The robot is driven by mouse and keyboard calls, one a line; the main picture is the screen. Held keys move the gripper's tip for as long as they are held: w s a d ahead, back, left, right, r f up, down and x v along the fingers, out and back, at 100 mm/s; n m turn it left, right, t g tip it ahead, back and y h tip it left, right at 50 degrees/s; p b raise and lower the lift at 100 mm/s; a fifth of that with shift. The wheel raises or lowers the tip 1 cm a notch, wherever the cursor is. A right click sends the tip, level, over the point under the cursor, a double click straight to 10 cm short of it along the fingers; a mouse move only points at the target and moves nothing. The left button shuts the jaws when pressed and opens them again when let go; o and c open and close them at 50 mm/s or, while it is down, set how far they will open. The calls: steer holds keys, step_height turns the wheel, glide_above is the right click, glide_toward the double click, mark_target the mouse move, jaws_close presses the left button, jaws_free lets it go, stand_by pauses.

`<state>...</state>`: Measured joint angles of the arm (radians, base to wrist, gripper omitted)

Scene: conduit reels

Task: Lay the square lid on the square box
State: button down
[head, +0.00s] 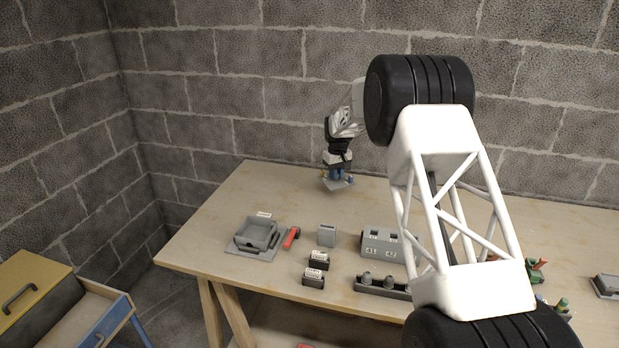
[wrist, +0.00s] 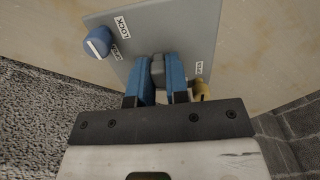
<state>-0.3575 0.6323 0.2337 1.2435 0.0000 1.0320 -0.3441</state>
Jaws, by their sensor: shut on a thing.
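The square lid is a grey plate held below my gripper near the back of the table in the head view (head: 340,184). In the wrist view the lid (wrist: 185,35) carries a blue knob (wrist: 97,43), a yellow knob (wrist: 200,90) and LOCK labels. My gripper (wrist: 158,75) has its blue fingers shut on a dark grip in the lid's middle. The gripper also shows in the head view (head: 337,172). The square box (head: 257,233) is grey, open-topped and sits on a flat grey base at the table's left front, well apart from the lid.
A red piece (head: 291,238) lies right beside the box. A small grey block (head: 326,235), black labelled blocks (head: 318,260) and a grey numbered block (head: 385,244) stand further right. My white arm link hides part of the table. The table's back left is clear.

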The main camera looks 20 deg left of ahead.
steer(key=w+d+f+m, duration=0.1)
steer(key=w+d+m, duration=0.1)
steer(key=d, duration=1)
steer(key=w+d+f+m, duration=0.1)
steer(key=w+d+m, duration=0.2)
steer(key=d, duration=0.9)
steer(key=w+d+f+m, duration=0.2)
steer(key=d+m, duration=0.1)
steer(key=d, duration=0.9)
steer(key=shift+w+d, duration=0.15)
steer(key=shift+d, duration=0.05)
steer(key=shift+s+a+r+n, duration=0.1)
steer(key=shift+s+a+n, duration=0.05)
steer(key=shift+a, duration=0.35)
steer(key=shift+s+a+r+n, duration=0.1)
steer(key=shift+a+n, duration=0.05)
steer(key=shift+a, duration=0.35)
steer(key=s+a+r+n, duration=0.1)
steer(key=s+a+n, duration=0.25)
steer(key=a, duration=0.65)
steer(key=s+a+r+n, duration=0.15)
steer(key=s+a, duration=0.35)
steer(key=a, duration=0.5)
steer(key=s+a+r+n, duration=0.1)
steer(key=s+a+n, duration=0.25)
steer(key=a, duration=0.65)
steer(key=s+a+r+n, duration=0.3)
steer(key=s+a+n, duration=0.6)
steer(key=s+a, duration=1.5)
steer(key=shift+s+a, duration=0.35)
